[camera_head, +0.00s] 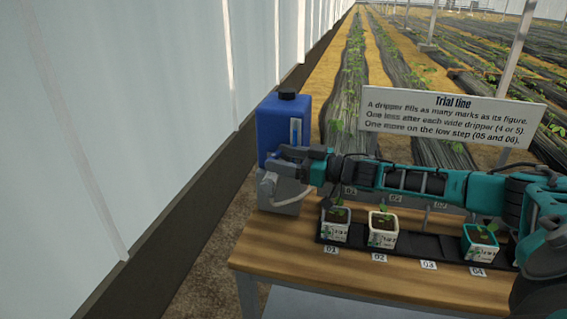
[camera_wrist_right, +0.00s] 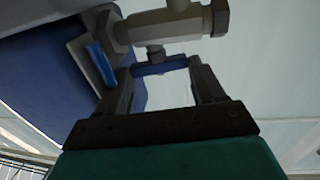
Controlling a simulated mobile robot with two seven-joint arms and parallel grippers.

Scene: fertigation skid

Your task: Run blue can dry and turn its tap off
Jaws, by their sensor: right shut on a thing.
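The blue can (camera_head: 275,120) with a black cap stands at the far left end of the bench, on a grey base. A pale gauge with a blue strip (camera_head: 295,132) is on its front. My right gripper (camera_head: 280,167) reaches across from the right to the can's lower front. In the right wrist view, my right gripper (camera_wrist_right: 163,77) has its fingers on both ends of a small blue tap handle (camera_wrist_right: 160,66). The handle sits on the grey tap body (camera_wrist_right: 165,30). In the head view my gripper hides most of the tap. My left gripper is out of view.
Pots 01 (camera_head: 334,231), 02 (camera_head: 382,235) and 04 (camera_head: 480,247) hold seedlings on a black tray; position 03 has no visible pot. A "Trial line" sign (camera_head: 450,115) stands behind my right arm. The wooden bench front (camera_head: 320,277) is clear. A pale wall is left.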

